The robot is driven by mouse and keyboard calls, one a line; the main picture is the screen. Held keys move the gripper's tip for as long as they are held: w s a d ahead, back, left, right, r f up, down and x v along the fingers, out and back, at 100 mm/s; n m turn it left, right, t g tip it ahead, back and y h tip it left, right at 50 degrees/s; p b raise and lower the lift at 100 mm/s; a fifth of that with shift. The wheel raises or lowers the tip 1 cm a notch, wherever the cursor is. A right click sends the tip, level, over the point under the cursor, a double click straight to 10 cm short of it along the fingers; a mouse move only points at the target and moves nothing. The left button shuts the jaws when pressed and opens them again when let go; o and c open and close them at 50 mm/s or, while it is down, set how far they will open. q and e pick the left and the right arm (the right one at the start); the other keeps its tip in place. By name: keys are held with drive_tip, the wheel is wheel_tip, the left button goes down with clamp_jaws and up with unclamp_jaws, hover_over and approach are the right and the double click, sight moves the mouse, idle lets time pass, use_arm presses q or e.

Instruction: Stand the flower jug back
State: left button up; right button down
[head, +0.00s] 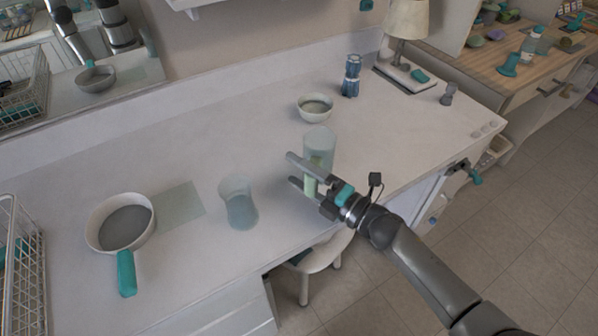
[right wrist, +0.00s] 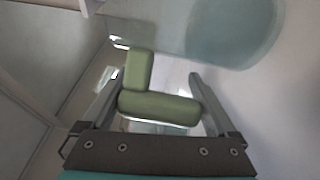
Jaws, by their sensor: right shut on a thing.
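The flower jug (head: 319,141) is a pale, see-through vessel with a green handle. It looks roughly upright near the front edge of the white table, right of centre in the head view. I cannot tell whether its base touches the table. My right gripper (head: 298,173) reaches in from the lower right and is shut on the handle. In the right wrist view the L-shaped green handle (right wrist: 160,107) lies between the fingers, with the clear jug body (right wrist: 232,30) beyond it. Part of the jug is hidden behind the fingers. My left gripper is not in view.
Left of the jug stands a clear bluish vase (head: 238,203). Behind it are a small bowl (head: 315,107), a blue bottle (head: 351,76) and a lamp (head: 404,22). A pan (head: 121,221) and a wire basket (head: 20,265) are on the left. Table between pan and back wall is mostly free.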

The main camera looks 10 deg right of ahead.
drive_tip(key=shift+f+b, duration=0.3)
idle(0.4)
drive_tip(key=shift+c, duration=0.3)
unclamp_jaws()
drive_tip(key=shift+o, duration=0.3)
drive_tip(key=shift+s+d, duration=0.1)
drive_tip(key=shift+p+v, duration=0.5)
drive_tip(key=shift+v, duration=3.6)
